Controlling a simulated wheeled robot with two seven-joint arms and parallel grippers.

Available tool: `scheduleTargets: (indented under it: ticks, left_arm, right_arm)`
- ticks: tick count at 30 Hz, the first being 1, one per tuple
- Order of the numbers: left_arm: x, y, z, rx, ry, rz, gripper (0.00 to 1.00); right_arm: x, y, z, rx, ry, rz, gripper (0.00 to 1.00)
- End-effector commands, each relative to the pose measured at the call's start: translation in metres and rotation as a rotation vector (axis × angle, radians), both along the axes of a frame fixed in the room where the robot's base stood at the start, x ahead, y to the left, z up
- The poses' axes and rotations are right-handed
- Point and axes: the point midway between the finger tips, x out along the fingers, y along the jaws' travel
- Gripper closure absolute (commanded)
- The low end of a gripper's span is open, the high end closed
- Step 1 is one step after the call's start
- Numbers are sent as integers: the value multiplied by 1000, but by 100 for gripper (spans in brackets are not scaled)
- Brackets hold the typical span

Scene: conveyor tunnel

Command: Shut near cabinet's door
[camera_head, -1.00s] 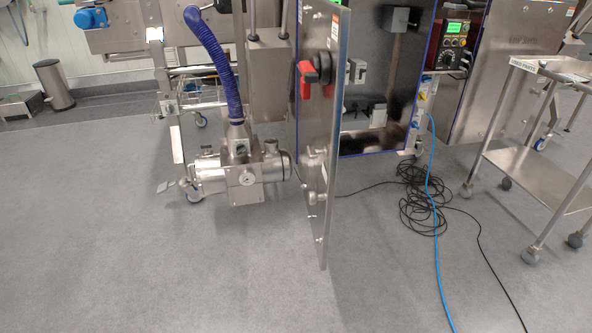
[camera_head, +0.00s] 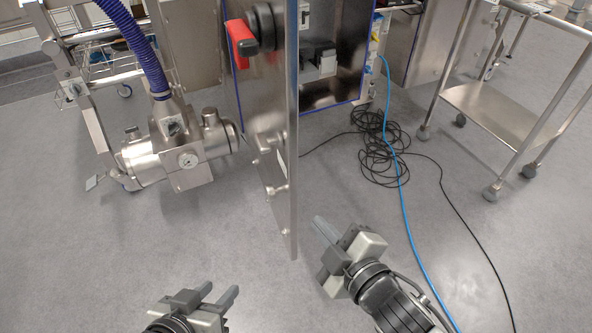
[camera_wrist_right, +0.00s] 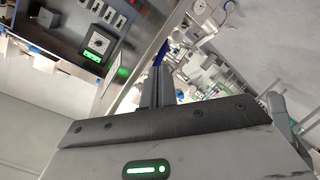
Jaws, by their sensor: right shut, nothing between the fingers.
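The near cabinet's door (camera_head: 268,150) is a steel panel standing open, seen nearly edge-on in the head view, with a red and black handle (camera_head: 241,42) on its left face. The cabinet (camera_head: 352,98) is open behind it to the right, with a blue rim and dark interior. My right gripper (camera_head: 322,228) is shut and empty, right of the door's lower edge and apart from it in the picture. It also shows shut in the right wrist view (camera_wrist_right: 158,88), where the cabinet interior (camera_wrist_right: 75,30) shows upper left. My left gripper (camera_head: 220,293) is open and empty, low and left of the door.
A steel pump unit (camera_head: 180,155) with a blue hose stands left of the door. A black cable coil (camera_head: 380,150) and a blue cable (camera_head: 403,200) lie on the floor to the right. A steel trolley (camera_head: 500,110) stands at the right.

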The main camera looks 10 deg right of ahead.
Motion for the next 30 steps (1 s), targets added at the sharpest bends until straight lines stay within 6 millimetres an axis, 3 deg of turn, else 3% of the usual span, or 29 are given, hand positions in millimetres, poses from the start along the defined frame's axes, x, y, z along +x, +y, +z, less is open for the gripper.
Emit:
scheduleTargets:
  ticks: [3,8,14,24,30]
  left_arm:
    - [-4,-1,-12,4,27,-5,61]
    - [-5,-1,-16,6,39,-9,61]
    - [0,-2,-11,4,25,-8,61]
    - [3,-2,-13,0,19,-10,61]
    - [3,-3,-16,1,26,-13,61]
  right_arm:
    - [7,20,23,-308,-294,151,100]
    - [7,37,36,-508,-487,243,100]
    - [29,51,39,-528,-509,249,100]
    - [91,88,37,-524,-505,247,100]
    - [96,60,36,-529,-501,247,100]
